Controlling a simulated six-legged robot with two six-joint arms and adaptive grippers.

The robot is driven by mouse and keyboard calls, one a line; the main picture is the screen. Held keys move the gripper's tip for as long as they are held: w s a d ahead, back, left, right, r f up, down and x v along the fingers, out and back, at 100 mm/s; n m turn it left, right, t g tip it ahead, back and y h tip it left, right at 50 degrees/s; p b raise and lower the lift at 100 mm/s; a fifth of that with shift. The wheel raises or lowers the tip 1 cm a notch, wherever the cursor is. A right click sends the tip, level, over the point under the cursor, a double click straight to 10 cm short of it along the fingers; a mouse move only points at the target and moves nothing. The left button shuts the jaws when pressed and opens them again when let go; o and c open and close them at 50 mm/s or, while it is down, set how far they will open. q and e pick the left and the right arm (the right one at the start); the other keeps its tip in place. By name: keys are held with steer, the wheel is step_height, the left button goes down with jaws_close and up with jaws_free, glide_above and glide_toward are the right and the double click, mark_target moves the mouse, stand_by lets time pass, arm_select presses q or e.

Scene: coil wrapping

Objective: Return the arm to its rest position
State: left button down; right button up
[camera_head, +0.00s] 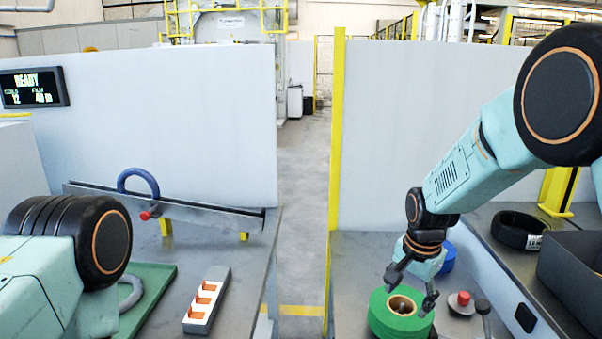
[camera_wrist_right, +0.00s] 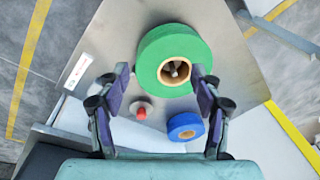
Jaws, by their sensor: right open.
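My right gripper (camera_head: 412,283) is open and empty at the green film roll (camera_head: 384,318) on the right table. In the right wrist view the open fingers of my right gripper (camera_wrist_right: 160,78) point toward the near edge of the green roll (camera_wrist_right: 150,45), one finger on each side of its lower part. Whether they touch it I cannot tell. The roll lies flat with its brown core facing up. My left arm shows at the lower left in the head view, but its gripper is out of view.
A blue roll (camera_wrist_right: 185,126) and a red button (camera_head: 463,298) are near my right gripper. A black coil (camera_head: 518,230) and a dark bin (camera_head: 568,262) stand at the right.

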steer(key=s+f+n+t+b, duration=0.1)
steer(key=s+f+n+t, duration=0.1)
steer(key=s+f+n, duration=0.9)
steer(key=s+f+g, duration=0.1)
steer(key=s+f, duration=0.3)
steer(key=s, duration=0.5)
steer(key=s+d+f+m+g+b, duration=0.1)
steer(key=s+f, duration=0.4)
steer(key=s, duration=0.5)
steer(key=s+f+g+b, duration=0.1)
steer(key=s+f, duration=0.3)
steer(key=s, duration=0.5)
steer(key=shift+s+d+f+g, duration=0.15)
steer(key=shift+s+f+g, duration=0.1)
steer(key=shift+g, duration=0.15)
